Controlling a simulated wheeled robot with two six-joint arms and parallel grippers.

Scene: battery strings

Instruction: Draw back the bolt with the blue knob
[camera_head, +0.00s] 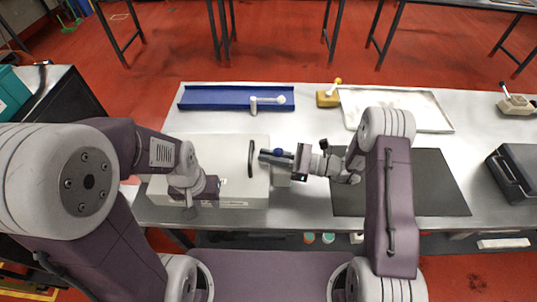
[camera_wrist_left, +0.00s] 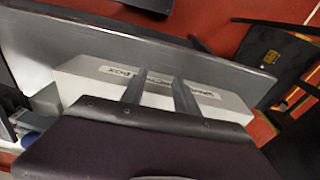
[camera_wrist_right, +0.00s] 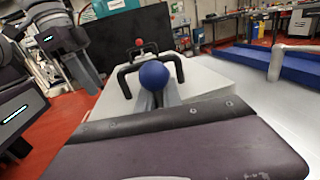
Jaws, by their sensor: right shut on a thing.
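A pale box (camera_head: 215,150) stands on the metal table, with a black handle (camera_head: 251,158) on top. The blue knob (camera_head: 278,151) is at the box's right side in the head view. My right gripper (camera_head: 269,156) is shut on it; the right wrist view shows the round blue knob (camera_wrist_right: 154,75) between the fingertips, in front of the black handle (camera_wrist_right: 150,65). The bolt's shaft is hidden. My left gripper (camera_head: 224,187) is at the box's front left; in the left wrist view its fingers (camera_wrist_left: 160,82) are apart and empty, over the labelled box side (camera_wrist_left: 100,75).
A blue tray (camera_head: 225,97), a yellow-based lever (camera_head: 328,97) and a white tray (camera_head: 435,118) are along the back. A dark mat (camera_head: 440,190) lies right of the box, under my right arm. A dark case (camera_head: 515,170) stands at the far right. A red knob (camera_wrist_right: 139,42) shows beyond the handle.

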